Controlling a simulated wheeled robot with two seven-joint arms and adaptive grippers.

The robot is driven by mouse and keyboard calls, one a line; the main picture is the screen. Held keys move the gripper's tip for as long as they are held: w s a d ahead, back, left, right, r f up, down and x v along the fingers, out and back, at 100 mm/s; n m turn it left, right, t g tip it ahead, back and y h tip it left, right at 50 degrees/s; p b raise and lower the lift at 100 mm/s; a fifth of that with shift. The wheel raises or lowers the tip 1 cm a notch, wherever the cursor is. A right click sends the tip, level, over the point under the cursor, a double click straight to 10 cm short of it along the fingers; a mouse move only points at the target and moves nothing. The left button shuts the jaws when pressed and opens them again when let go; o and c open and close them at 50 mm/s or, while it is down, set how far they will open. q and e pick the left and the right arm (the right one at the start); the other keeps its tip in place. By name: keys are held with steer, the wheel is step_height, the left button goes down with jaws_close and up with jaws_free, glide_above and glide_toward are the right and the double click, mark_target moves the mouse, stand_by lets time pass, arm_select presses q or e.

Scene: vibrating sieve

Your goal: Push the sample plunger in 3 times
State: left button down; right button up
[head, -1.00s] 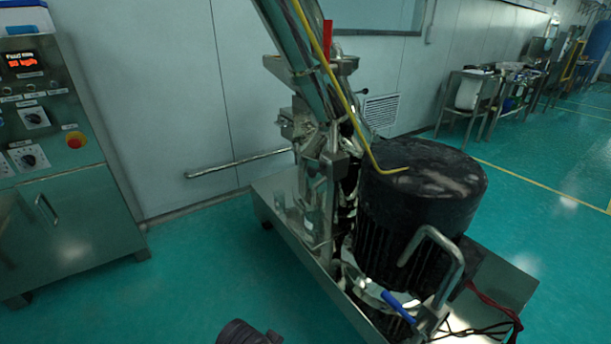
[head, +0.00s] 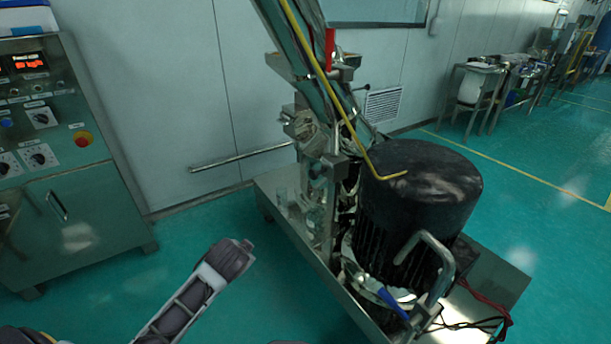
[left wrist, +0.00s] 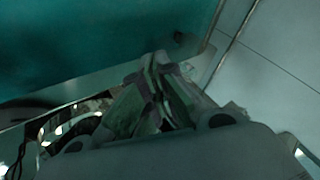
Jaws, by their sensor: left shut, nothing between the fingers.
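I cannot clearly pick out the sample plunger in these frames. The metal machine (head: 316,165) stands in the middle of the head view, with pipes, brackets and a dark ribbed motor (head: 420,195). A slim metal rod (head: 240,159) reaches left from behind the machine; I cannot tell whether it is fixed to the machine or the wall. My left gripper (head: 238,254) comes in from the lower left, its shut dark tip over open floor, left of the machine's base and apart from it. Its fingers (left wrist: 160,82) show empty in the left wrist view. My right gripper is not in view.
A control cabinet (head: 80,210) with a red stop button stands at the left. A bent handle (head: 440,255) and a blue-handled lever (head: 392,303) stick up near the motor. A yellow rod (head: 345,110) slants above it. Teal floor lies free between cabinet and machine.

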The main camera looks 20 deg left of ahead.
arm_select(q)
steer(key=w+a+r+m+t+y+p, duration=0.1)
steer(key=w+a+r+m+t, duration=0.3)
steer(key=w+a+r+t, duration=0.55)
steer(key=w+a+r+m+t+y+p, duration=0.15)
steer(key=w+a+r+m, duration=0.35)
steer(key=r, duration=1)
steer(key=s+d+f+m+g+h, duration=0.1)
steer(key=d+f+m+g+h, duration=0.1)
steer(key=d+m+h, duration=0.5)
steer(key=s+d+f+m+g+h, duration=0.2)
steer(key=d+f+m+h, duration=0.3)
steer(key=d+h, duration=0.5)
steer(key=shift+s+d+m+g+h+b, duration=0.15)
steer(key=shift+d+m+g+h+b, duration=0.3)
steer(key=shift+m+g, duration=0.4)
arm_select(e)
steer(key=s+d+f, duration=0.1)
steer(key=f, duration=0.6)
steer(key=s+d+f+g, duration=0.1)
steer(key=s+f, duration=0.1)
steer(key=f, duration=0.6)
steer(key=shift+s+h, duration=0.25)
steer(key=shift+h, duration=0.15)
